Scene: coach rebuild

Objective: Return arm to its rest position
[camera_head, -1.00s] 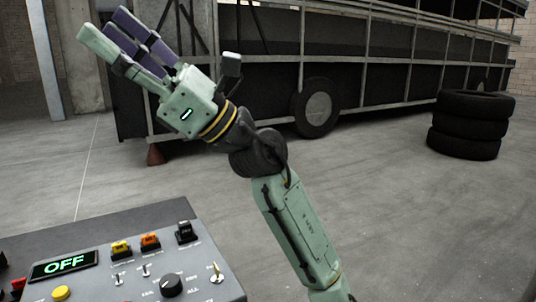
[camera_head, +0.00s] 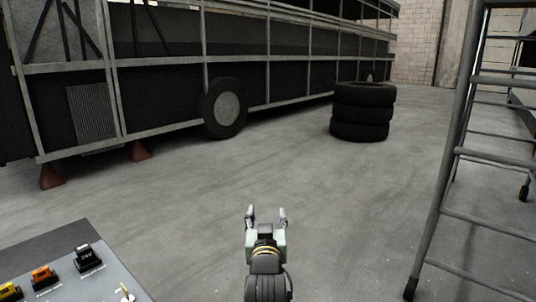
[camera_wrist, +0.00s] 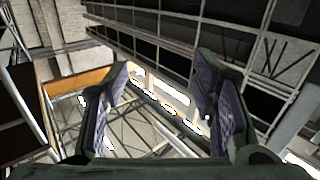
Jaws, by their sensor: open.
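My gripper (camera_head: 266,217) is at the bottom middle of the head view, pointing away from me over the grey floor. Its two fingers stand apart with nothing between them. In the wrist view the gripper (camera_wrist: 160,105) also shows its two purple-padded fingers spread, with the hall's roof structure and the bus frame behind them. Most of my arm is below the head picture's edge.
A control panel (camera_head: 110,285) with coloured switches stands at the lower left. A bare bus frame (camera_head: 160,60) runs across the back. A tyre stack (camera_head: 362,112) stands right of centre. A metal ladder (camera_head: 450,170) stands at the right. Floor between is clear.

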